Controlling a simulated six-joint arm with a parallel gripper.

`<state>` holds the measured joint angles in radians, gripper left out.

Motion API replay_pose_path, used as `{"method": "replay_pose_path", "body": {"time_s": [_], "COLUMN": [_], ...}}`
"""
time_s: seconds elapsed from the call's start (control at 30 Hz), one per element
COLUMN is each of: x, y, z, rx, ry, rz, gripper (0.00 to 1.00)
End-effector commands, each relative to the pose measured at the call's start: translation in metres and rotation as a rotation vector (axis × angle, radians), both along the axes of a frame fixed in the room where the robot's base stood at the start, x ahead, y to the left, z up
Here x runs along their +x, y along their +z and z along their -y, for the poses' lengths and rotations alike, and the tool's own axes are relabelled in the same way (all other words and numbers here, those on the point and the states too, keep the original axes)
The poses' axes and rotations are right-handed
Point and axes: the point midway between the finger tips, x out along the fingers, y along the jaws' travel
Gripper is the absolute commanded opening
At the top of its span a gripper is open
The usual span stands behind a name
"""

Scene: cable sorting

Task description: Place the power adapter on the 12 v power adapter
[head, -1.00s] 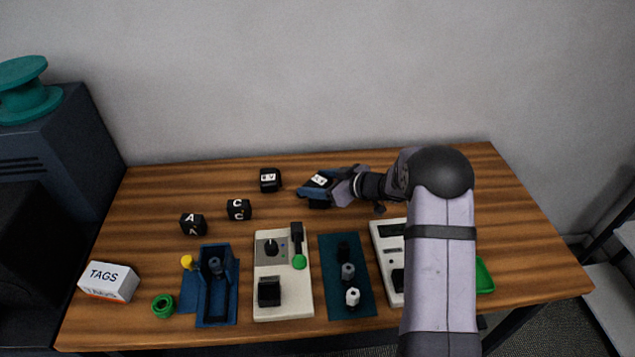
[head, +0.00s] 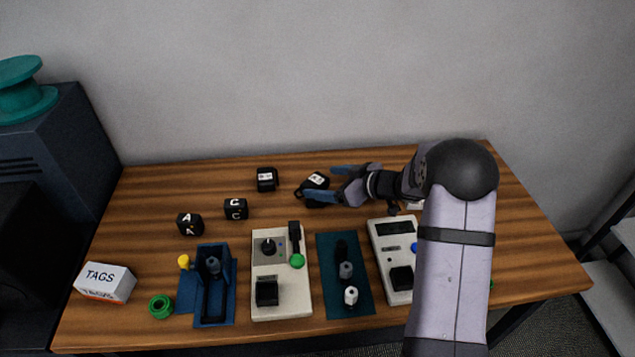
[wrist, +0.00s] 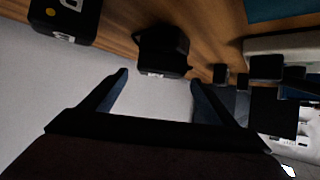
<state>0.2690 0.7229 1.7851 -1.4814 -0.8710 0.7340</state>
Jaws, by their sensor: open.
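A black block with a white label (head: 316,181) sits at the back middle of the table in the head view. Its outline is uneven, and I cannot tell whether it is one piece or two stacked. Another black block with a white label (head: 267,179) stands to its left; neither label reads clearly enough to tell which is the 12 V adapter. My gripper (head: 336,184) is open and empty just right of the uneven block. In the wrist view that block (wrist: 162,48) lies beyond the open fingertips, and another black block (wrist: 65,18) is at the upper left.
Black lettered blocks, one marked C (head: 236,210) and one marked A (head: 190,224), stand further left. Along the front are a blue holder (head: 215,312), a white panel (head: 282,305), a teal mat (head: 330,300) and a TAGS box (head: 105,283).

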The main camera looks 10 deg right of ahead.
Motion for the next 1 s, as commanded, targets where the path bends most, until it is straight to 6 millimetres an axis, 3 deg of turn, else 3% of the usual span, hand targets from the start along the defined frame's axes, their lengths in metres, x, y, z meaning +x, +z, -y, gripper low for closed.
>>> {"method": "replay_pose_path", "body": {"time_s": [0.4,1.0], "x": [-0.04,-0.046], "y": [0.031,0.035], "z": [0.04,0.045], "rx": [0.0,0.001], "ry": [-0.001,0.0], "rz": [0.001,-0.001], "gripper": [0.81,0.81]}}
